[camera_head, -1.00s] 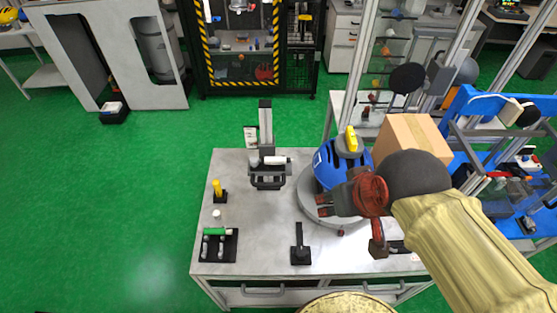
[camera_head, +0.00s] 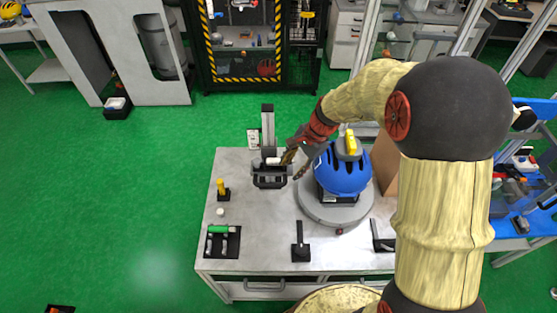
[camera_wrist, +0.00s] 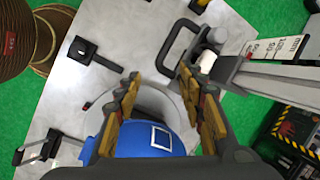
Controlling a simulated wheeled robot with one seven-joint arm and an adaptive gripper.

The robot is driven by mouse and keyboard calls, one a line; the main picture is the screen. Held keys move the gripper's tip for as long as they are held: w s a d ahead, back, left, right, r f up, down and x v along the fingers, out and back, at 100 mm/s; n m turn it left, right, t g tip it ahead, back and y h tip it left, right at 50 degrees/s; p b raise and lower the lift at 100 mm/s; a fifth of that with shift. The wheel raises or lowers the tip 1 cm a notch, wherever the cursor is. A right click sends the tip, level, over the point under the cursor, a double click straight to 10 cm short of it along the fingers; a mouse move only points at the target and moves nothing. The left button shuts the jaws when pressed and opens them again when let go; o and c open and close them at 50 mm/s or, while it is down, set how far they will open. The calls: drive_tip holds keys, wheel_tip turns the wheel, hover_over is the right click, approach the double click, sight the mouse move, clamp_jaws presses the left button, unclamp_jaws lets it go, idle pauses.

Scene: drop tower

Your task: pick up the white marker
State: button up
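A short white cylinder, likely the white marker, lies across the grey tower stand. It shows in the head view (camera_head: 273,161) and in the wrist view (camera_wrist: 207,62), just beyond my right fingertip. My gripper (camera_head: 295,152) is beside the stand's right side in the head view, close to the marker. In the wrist view my gripper (camera_wrist: 160,75) is open, with nothing between the fingertips. The marker is outside the finger gap, and I cannot tell whether a finger touches it. The marker's far end is hidden in the wrist view.
A blue helmet (camera_head: 342,174) with a yellow-topped block sits on a round turntable (camera_head: 312,206) right of the stand, below my fingers. The tower's upright (camera_head: 267,125) rises behind the marker. A yellow peg (camera_head: 221,186) stands left.

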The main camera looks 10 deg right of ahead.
sight(278, 160)
drive_tip(key=w+m, duration=0.1)
drive_tip(key=w, duration=0.1)
drive_tip(key=w+r+m+t, duration=0.1)
drive_tip(key=m, duration=0.1)
drive_tip(key=w+r+m, duration=0.1)
drive_tip(key=w, duration=0.1)
drive_tip(key=shift+w+a+m+t, duration=0.3)
drive_tip(key=shift+w+a+m, duration=0.05)
drive_tip(key=shift+m, duration=0.75)
drive_tip(key=shift+b+x, duration=0.9)
drive_tip(key=shift+x, duration=3.05)
drive_tip(key=shift+w+r, duration=0.1)
drive_tip(key=shift+c, duration=0.3)
clamp_jaws()
